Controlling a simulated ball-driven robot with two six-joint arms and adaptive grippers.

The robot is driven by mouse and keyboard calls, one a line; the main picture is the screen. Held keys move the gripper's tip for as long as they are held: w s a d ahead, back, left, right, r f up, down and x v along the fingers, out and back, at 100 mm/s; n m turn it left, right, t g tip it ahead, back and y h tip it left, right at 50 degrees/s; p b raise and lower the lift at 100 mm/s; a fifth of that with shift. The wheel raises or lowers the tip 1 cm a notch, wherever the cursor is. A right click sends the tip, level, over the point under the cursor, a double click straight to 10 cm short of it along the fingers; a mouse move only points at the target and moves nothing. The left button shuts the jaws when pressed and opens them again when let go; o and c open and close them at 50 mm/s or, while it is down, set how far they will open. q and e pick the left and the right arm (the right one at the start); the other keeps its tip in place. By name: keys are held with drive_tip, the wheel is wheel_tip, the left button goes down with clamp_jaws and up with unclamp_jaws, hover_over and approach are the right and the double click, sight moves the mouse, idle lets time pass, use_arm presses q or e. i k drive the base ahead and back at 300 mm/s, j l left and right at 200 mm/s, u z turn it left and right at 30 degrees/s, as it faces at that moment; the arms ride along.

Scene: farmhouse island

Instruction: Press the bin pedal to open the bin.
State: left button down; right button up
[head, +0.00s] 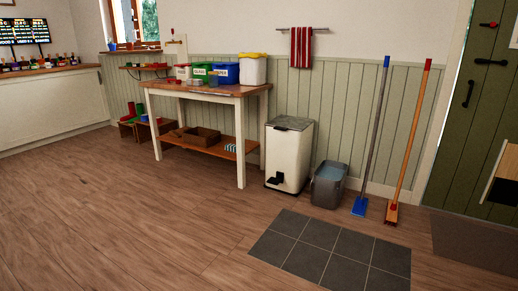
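The bin (287,150) is a tall cream box with a dark grey lid (291,123), standing on the floor against the green panelled wall. Its lid looks shut. The black pedal (276,180) sticks out low on its front face. Nothing touches the pedal. Neither of my grippers shows in the head view.
A wooden table (243,91) with several tubs stands left of the bin. A grey bucket (328,184) stands close on its right, then a blue mop (361,205) and an orange broom (392,213). Grey floor tiles (330,249) lie in front. The wooden floor (150,220) is clear.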

sight(272, 180)
drive_tip(key=i+j, duration=0.1)
drive_tip(key=i, duration=2.3)
drive_tip(key=i+j+z, duration=0.15)
drive_tip(key=i+z, duration=0.15)
drive_tip(key=i, duration=0.2)
drive_tip(key=i+j+z, duration=0.25)
drive_tip(key=i, duration=0.25)
drive_tip(key=i+j+z, duration=0.3)
drive_tip(key=i, duration=0.15)
